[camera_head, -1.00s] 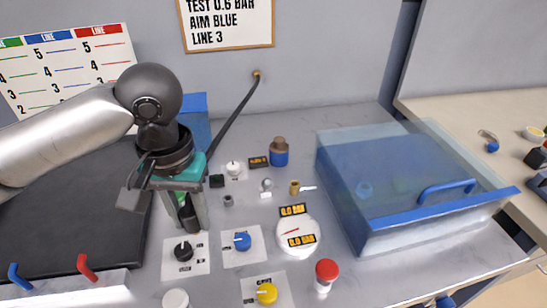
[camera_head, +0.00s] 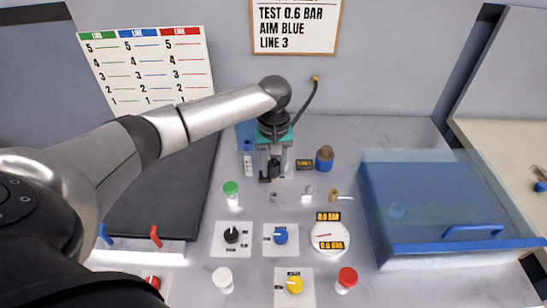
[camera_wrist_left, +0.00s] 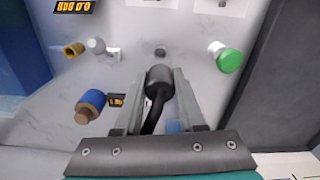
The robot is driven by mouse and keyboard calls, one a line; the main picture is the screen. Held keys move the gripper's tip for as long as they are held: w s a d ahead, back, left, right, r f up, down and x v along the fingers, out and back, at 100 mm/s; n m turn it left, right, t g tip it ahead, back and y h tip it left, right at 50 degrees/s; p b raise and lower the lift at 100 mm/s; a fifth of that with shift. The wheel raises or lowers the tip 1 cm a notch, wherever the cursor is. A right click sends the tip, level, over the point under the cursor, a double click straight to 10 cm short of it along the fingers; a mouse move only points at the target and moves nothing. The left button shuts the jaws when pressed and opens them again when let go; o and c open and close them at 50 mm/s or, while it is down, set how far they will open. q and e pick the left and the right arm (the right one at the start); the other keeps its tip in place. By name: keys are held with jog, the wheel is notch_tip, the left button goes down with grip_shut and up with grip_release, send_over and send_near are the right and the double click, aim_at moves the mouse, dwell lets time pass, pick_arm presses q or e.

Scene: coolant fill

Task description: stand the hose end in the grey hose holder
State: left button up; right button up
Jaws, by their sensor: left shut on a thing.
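My left gripper (camera_head: 275,172) is shut on the black hose end (camera_wrist_left: 159,82), which sits between its two grey fingers. The black hose (camera_head: 304,105) runs from the gripper up to a brass fitting on the back wall. A small dark grey round cup (camera_head: 273,197), which looks like the grey hose holder, stands on the counter in front of the gripper. It also shows in the left wrist view (camera_wrist_left: 160,52), just beyond the hose end and apart from it. My right gripper is not in view.
A blue bottle with a brown top (camera_head: 325,160) and a brass fitting (camera_head: 333,195) stand right of the gripper. A green-capped bottle (camera_head: 231,194) is at the left. Knob plates and a gauge (camera_head: 328,238) lie in front. A clear-lidded blue box (camera_head: 410,215) is farther right.

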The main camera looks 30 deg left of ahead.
aim_at(274, 179)
pick_arm(q)
jog(key=shift+a+f, duration=0.1)
jog(key=shift+p, duration=0.75)
jog(key=shift+f+b, duration=1.25)
jog(key=shift+f, duration=1.65)
jog(key=shift+p, duration=0.55)
jog(key=shift+p, duration=0.45)
jog(key=shift+p, duration=0.45)
